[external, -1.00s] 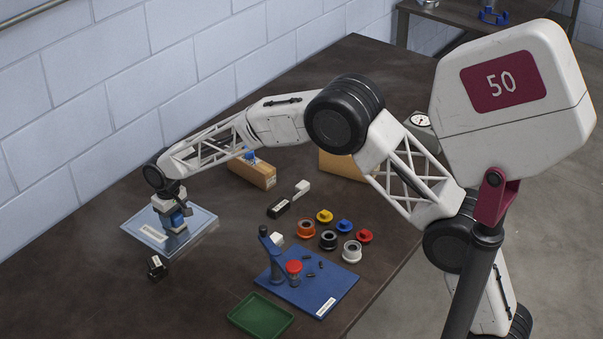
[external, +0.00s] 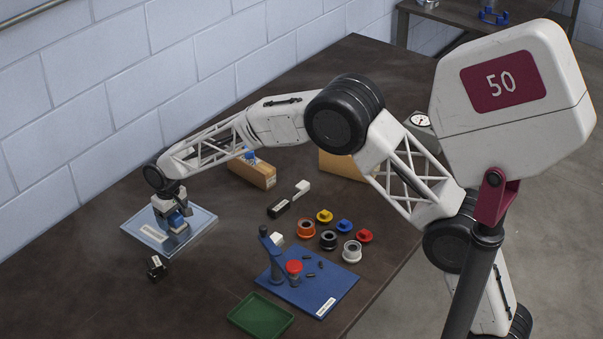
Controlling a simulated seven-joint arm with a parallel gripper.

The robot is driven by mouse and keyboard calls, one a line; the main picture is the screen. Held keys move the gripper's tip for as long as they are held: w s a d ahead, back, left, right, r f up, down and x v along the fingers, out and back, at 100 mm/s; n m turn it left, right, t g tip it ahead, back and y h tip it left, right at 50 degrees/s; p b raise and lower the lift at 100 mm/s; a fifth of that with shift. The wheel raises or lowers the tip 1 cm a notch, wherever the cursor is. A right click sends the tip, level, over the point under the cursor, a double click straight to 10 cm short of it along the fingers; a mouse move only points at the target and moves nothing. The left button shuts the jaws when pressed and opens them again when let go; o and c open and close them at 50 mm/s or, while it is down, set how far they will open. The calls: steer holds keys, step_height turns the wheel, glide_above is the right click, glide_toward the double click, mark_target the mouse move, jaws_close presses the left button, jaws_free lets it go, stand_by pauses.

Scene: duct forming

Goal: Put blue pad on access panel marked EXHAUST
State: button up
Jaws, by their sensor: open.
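A light blue-grey panel (external: 203,222) with a white label (external: 154,233) lies flat at the left of the table. The label's lettering is too small to read. My gripper (external: 174,219) points down over the middle of this panel, with its jaws open. A small blue block-like shape (external: 178,223) shows at the fingertips, low over or on the panel. I cannot tell whether it is the blue pad or part of the gripper, nor whether it touches the panel. The gripper hides the panel's middle.
A small black labelled block (external: 157,267) lies in front of the panel. Coloured round parts, a blue board (external: 316,288) and a green tray (external: 261,315) lie to the right. The table's left front is clear.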

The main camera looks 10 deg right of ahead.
step_height(320, 180, up, 12)
stand_by(0.6)
stand_by(0.9)
